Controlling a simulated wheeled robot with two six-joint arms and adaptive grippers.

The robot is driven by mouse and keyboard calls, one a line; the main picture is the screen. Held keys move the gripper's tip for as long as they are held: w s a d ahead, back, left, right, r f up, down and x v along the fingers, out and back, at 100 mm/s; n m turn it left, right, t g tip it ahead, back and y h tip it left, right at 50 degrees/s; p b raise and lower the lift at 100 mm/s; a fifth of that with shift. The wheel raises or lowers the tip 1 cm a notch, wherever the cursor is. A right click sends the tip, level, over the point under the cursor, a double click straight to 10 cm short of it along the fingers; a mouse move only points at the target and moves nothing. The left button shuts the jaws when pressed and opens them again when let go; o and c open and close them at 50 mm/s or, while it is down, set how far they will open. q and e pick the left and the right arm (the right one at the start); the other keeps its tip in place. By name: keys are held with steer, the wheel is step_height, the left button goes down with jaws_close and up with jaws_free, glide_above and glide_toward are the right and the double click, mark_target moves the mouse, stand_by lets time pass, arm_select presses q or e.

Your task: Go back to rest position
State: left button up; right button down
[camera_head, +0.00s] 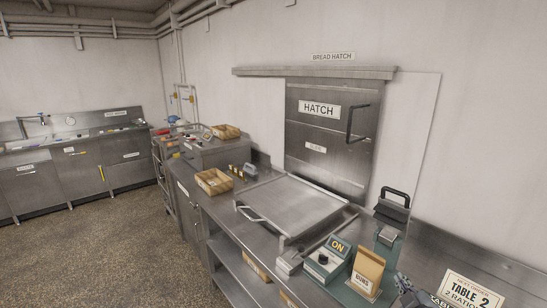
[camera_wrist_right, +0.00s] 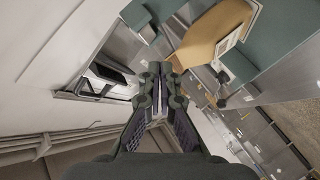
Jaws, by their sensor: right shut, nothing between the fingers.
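My right gripper (camera_head: 407,288) shows at the lower right of the head view, above the front of the steel counter (camera_head: 222,208). In the wrist view the fingers of the right gripper (camera_wrist_right: 160,78) are together with nothing between them. A brown paper bag (camera_head: 368,270) with a label stands just left of the gripper in the head view. The bag also shows beyond the fingertips in the wrist view (camera_wrist_right: 215,32). My left gripper is not in view.
A green box with an ON sign (camera_head: 328,260), a black-handled press (camera_head: 393,205) and a TABLE 2 sign (camera_head: 470,292) stand near the gripper. A steel tray (camera_head: 290,203) lies below the closed hatch (camera_head: 330,130). The floor (camera_head: 95,250) at left is clear.

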steer(key=s+a+f+m+g+y, duration=0.15)
steer(key=s+a+f+g, duration=0.25)
steer(key=s, duration=0.5)
steer(key=s+a+f+m+g, duration=0.3)
steer(key=s+a, duration=0.2)
steer(key=s, duration=0.3)
steer(key=s+a+f+m+g, duration=0.3)
steer(key=s+a+f+g, duration=0.1)
steer(key=s, duration=0.5)
step_height(320, 180, down, 26)
steer(key=d+f+g+b, duration=0.1)
steer(key=d+b, duration=0.1)
steer(key=d, duration=0.1)
steer(key=s+d+f+g+b, duration=0.1)
steer(key=s+f, duration=1.8)
steer(key=s, duration=0.1)
steer(key=shift+s+f+g+b, duration=0.15)
steer(key=shift+f+g+b, duration=0.05)
steer(key=shift+g+b, duration=0.1)
steer(key=shift+d, duration=0.1)
